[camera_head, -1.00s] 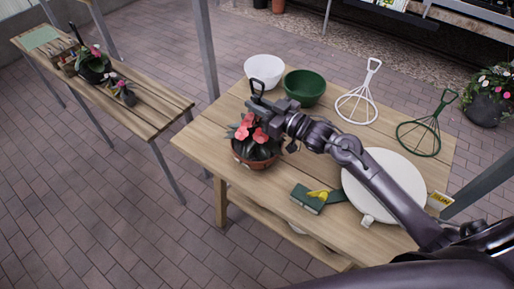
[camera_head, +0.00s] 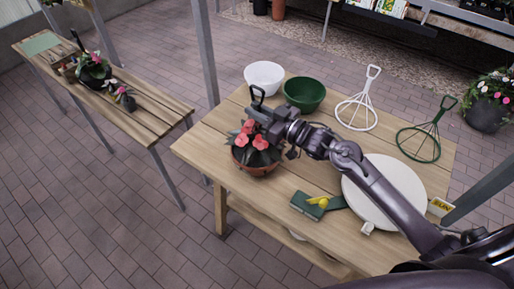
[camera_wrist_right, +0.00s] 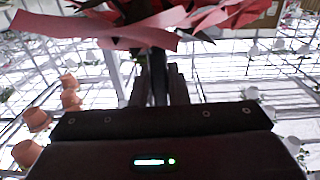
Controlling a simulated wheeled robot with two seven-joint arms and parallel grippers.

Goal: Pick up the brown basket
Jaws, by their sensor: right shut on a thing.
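The brown basket (camera_head: 260,171) is a round pot-like basket with red flowers and dark leaves, near the left front edge of the wooden table. A dark hook stands above it. My right gripper (camera_head: 256,118) is above the basket, by the hook's base. In the right wrist view the right gripper (camera_wrist_right: 159,84) is shut on the basket's dark, thin hanger stem, with red petals (camera_wrist_right: 100,30) just beyond. I cannot tell whether the basket touches the table. My left gripper is not in view.
A white bowl (camera_head: 264,75) and green bowl (camera_head: 304,93) stand behind. A bench (camera_head: 135,115) with plants is at left.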

